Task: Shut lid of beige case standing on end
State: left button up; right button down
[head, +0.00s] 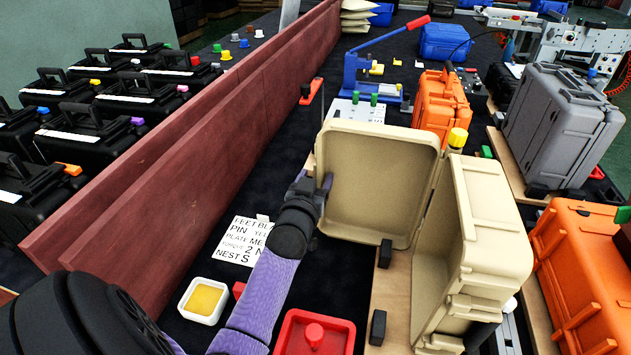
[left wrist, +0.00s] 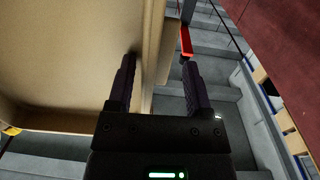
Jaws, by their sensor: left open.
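The beige case stands on end, its body (head: 485,240) upright on a wooden board. Its lid (head: 375,190) is swung wide open to the left, its hollow inside showing. My left gripper (head: 312,188) is at the lid's left free edge. In the left wrist view the lid (left wrist: 60,60) fills the left side. The gripper's two fingers (left wrist: 160,85) are apart, with the lid's edge showing between or just beyond them; I cannot tell if they touch it. My right gripper is not in view.
Dark blocks (head: 377,327) sit on the board (head: 390,290) by the case. A red tray (head: 315,335) and a white dish (head: 203,300) lie in front. An orange case (head: 585,265) and grey case (head: 560,125) stand right. A red-brown wall (head: 190,140) runs along the left.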

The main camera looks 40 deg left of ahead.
pick_arm(q)
jog(key=shift+d, duration=0.1)
jog(key=c, duration=0.8)
grip_shut()
dwell(0.5)
